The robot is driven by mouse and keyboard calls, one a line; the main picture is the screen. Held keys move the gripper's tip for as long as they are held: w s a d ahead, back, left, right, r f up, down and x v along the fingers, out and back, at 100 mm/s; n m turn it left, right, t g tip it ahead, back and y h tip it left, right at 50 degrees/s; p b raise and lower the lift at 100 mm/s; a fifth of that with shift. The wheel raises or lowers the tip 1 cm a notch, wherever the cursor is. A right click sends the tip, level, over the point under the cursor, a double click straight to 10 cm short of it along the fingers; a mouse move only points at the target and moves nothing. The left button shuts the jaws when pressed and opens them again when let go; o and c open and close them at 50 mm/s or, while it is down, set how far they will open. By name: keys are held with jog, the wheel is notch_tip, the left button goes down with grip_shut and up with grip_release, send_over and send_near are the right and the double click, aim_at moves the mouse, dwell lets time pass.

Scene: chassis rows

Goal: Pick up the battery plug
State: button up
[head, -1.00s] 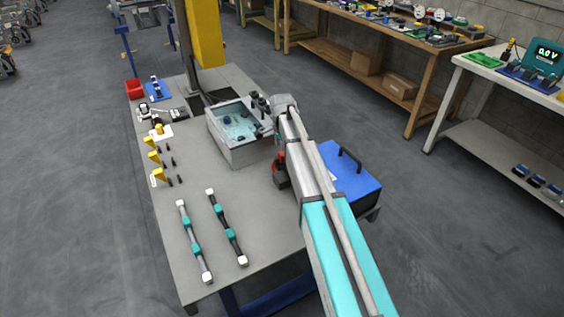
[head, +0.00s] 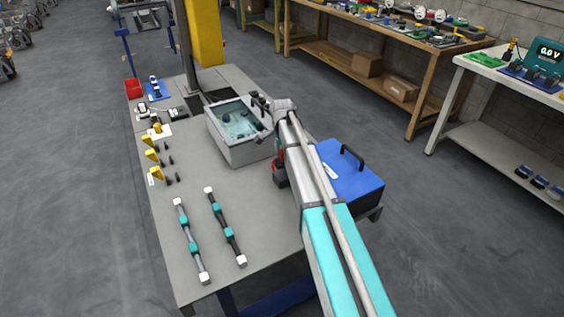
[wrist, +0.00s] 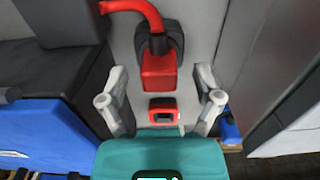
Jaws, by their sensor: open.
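The battery plug (wrist: 158,76) is a red block on a thick red cable, in front of a dark holder on a grey surface in the wrist view. My gripper (wrist: 161,98) is open, with one grey finger on each side of the plug's lower end and a gap on both sides. No contact shows. A red-rimmed socket (wrist: 163,111) lies just below the plug. In the head view, my arm hides most of the gripper. A red and black item (head: 279,167) shows beside my arm; I cannot tell if it is the plug.
A blue case (head: 350,181) with a black handle stands right of my arm. A grey bin (head: 245,155) with blue-tinted contents stands to its left. Two teal-banded bars (head: 226,232) lie on the table (head: 205,170). Its front middle is clear.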

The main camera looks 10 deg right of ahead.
aim_at(282, 152)
jog(key=shift+f+b, duration=0.55)
jog(key=shift+f, duration=0.25)
grip_shut()
jog(key=shift+r, duration=0.25)
dwell(0.4)
notch_tip(282, 152, up, 10)
jog(key=p, duration=1)
jog(key=shift+f, duration=0.25)
